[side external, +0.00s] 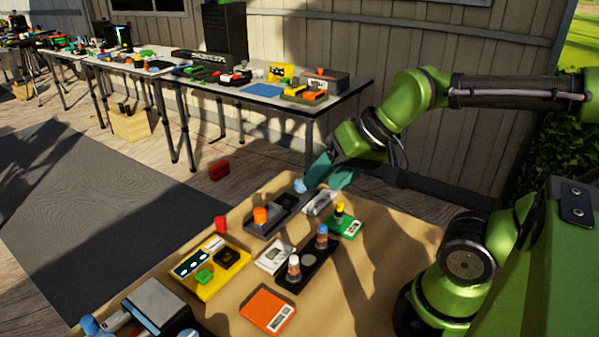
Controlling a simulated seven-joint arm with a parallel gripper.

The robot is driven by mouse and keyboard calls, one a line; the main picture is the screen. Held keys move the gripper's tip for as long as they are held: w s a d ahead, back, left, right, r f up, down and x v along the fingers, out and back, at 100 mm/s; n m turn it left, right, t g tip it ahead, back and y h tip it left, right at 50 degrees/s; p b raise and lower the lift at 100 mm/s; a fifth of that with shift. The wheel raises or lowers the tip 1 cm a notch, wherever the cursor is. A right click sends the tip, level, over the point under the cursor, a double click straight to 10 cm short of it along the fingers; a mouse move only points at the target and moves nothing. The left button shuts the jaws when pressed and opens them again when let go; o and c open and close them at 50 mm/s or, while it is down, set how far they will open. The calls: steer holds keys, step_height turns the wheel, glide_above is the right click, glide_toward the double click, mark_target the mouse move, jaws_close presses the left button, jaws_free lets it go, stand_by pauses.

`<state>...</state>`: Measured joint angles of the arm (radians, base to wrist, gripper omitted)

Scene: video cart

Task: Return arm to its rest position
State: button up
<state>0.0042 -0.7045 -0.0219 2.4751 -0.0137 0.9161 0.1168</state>
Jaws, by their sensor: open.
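My gripper (331,174) is at the end of my green arm, above the far right part of the wooden work table (392,268). Its two teal fingers are spread apart, and nothing shows between them. Just below the fingers lie a light grey block (320,202) and a small light blue item (300,186). I cannot tell whether the fingers touch anything.
The table holds a yellow device (210,267), an orange box (267,310), a black holder (308,264) with bottles, a green box (345,224) and a dark tray (270,218). A long cluttered table (345,88) stands behind by the wall.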

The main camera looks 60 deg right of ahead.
steer(key=shift+s+a+r+n, duration=0.1)
steer(key=shift+s+a+n, duration=0.25)
steer(key=shift+n, duration=0.45)
stand_by(0.8)
